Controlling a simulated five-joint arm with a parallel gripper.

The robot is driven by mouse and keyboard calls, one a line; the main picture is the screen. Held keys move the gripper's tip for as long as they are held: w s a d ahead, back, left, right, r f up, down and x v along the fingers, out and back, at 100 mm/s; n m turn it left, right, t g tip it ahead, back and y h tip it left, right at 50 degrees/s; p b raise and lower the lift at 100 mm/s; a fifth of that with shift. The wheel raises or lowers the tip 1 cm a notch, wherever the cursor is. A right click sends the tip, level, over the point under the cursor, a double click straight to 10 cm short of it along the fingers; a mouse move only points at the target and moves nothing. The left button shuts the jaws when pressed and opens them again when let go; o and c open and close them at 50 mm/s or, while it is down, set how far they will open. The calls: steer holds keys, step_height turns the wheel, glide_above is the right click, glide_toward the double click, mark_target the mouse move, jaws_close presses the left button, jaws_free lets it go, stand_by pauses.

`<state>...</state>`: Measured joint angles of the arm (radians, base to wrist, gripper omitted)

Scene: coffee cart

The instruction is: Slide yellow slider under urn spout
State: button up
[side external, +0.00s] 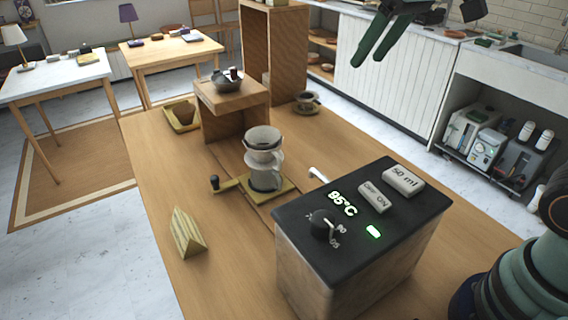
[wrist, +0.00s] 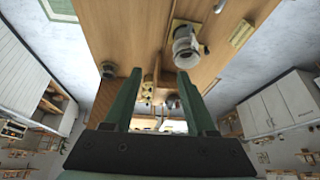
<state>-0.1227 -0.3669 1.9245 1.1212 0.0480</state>
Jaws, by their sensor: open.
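The yellow slider (side external: 285,190) is a flat plate in a track on the wooden counter, with an arm ending in a black knob (side external: 214,182) at its left. A white dripper (side external: 263,148) on a glass server (side external: 265,179) stands upright on it. The urn (side external: 355,225) is a box with a black top reading 95°C; its white spout (side external: 318,174) points towards the slider. The server stands beyond the spout, not under it. My gripper (side external: 369,60) is open and empty, high above the counter's far right side. The wrist view shows its two fingers (wrist: 158,80) apart, with the dripper (wrist: 187,50) beyond them.
A wooden stand (side external: 232,105) with a dark bowl (side external: 227,80) is at the counter's back. A cup (side external: 306,98) on a saucer is to its right, a yellow tray (side external: 182,115) to its left. Counter around the knob is clear.

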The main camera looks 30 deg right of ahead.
steer(key=w+a+r+n, duration=0.1)
steer(key=w+a, duration=0.5)
steer(key=w, duration=0.2)
steer(key=n+g+y, duration=0.1)
glide_above(213, 178)
steer(key=s+d, duration=0.2)
steer(key=s, duration=0.2)
step_height(213, 178, down, 6)
steer(key=w+f, duration=0.1)
steer(key=f, duration=0.8)
steer(key=w+a+f, duration=0.1)
steer(key=f, duration=0.8)
steer(key=w+f, duration=0.2)
steer(key=f, duration=0.7)
steer(key=shift+a+f, duration=0.25)
steer(key=shift+f, duration=0.05)
jaws_close()
steer(key=shift+a, duration=0.2)
